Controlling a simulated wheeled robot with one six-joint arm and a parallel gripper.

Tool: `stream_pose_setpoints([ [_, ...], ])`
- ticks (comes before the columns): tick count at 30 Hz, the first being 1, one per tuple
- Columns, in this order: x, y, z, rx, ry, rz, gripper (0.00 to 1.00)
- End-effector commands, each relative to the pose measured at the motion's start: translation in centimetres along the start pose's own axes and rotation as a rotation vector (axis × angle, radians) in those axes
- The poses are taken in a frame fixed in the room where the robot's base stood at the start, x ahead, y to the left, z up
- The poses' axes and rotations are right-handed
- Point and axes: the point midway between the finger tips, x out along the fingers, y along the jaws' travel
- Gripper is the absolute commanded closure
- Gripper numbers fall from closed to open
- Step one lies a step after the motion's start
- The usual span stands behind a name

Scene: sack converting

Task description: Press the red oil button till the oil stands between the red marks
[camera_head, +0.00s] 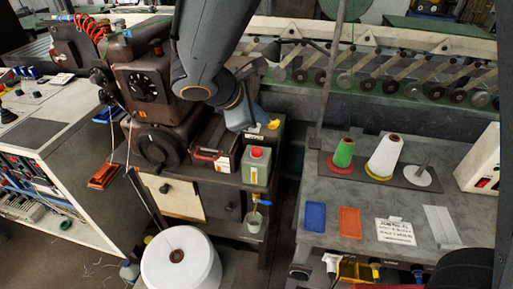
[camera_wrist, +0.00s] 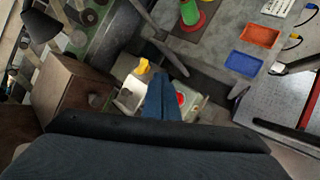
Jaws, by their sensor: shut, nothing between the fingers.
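My gripper (camera_head: 243,119) is shut and empty, its blue fingers also showing in the wrist view (camera_wrist: 161,98). In the head view it hangs over the back of the dark machine bench, near a small grey unit with a yellow part (camera_head: 273,124). The yellow part also shows just left of the fingers in the wrist view (camera_wrist: 143,66). A green container with a red round top (camera_head: 257,153) stands in front of the gripper; a red round spot (camera_wrist: 181,99) shows beside the fingers. I cannot make out a separate red oil button, the oil level or the red marks.
A brown box with a handle (camera_head: 213,159) stands left of the container. A small cup (camera_head: 254,222) hangs below it. A white roll (camera_head: 181,262) stands on the floor in front. The right table carries cones, a blue tray (camera_head: 315,216) and an orange tray (camera_head: 349,221).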

Motion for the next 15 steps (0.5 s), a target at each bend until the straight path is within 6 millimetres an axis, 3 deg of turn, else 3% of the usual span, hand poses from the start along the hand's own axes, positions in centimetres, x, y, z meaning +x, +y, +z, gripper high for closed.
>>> stream_pose_setpoints([
  [4, -1.1, 1.02, -1.16, -0.052, -0.004, 0.049, 1.0],
  [15, -1.22, 1.23, -1.3, -0.059, -0.005, 0.058, 1.0],
])
